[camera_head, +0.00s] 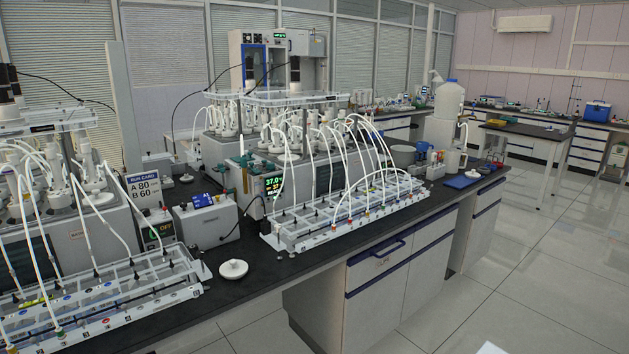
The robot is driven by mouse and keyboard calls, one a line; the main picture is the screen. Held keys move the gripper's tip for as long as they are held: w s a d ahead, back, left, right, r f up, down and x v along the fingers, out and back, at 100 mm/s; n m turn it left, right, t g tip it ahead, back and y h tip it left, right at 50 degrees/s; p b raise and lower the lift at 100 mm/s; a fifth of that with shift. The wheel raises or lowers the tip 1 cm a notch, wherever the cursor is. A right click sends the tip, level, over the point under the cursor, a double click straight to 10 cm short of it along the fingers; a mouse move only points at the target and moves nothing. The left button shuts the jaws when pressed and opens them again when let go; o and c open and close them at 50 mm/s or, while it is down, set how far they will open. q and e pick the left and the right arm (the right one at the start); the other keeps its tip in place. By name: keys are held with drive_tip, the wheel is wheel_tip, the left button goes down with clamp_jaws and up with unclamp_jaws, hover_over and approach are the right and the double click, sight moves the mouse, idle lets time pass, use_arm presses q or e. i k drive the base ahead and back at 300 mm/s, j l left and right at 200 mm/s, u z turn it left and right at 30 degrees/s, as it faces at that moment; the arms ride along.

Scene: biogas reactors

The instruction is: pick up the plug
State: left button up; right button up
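A white round piece with a small raised knob (233,269), which looks like the plug, lies on the dark bench top (262,262) between the two reactor racks. A similar small white piece (473,174) lies near the blue mat at the bench's right end; I cannot tell whether it is also a plug. Neither of my grippers is in view.
The left tube rack (105,312) and the middle tube rack (345,215) flank the white piece. A grey box with a blue tag (207,221) stands behind it. White tubes arch above both racks. A blue mat (462,181) lies farther right.

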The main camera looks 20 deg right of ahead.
sight(233, 269)
drive_tip(key=i+l, duration=0.1)
drive_tip(key=l, duration=0.35)
drive_tip(key=i+l, duration=0.1)
drive_tip(key=l, duration=0.3)
drive_tip(key=i+l, duration=0.15)
drive_tip(key=l, duration=0.3)
drive_tip(key=i+l, duration=0.1)
drive_tip(key=l, duration=0.35)
drive_tip(key=i+l, duration=0.1)
drive_tip(key=l, duration=0.35)
drive_tip(key=i+l, duration=0.1)
drive_tip(key=l, duration=0.3)
drive_tip(key=i+l, duration=0.1)
drive_tip(key=l, duration=0.35)
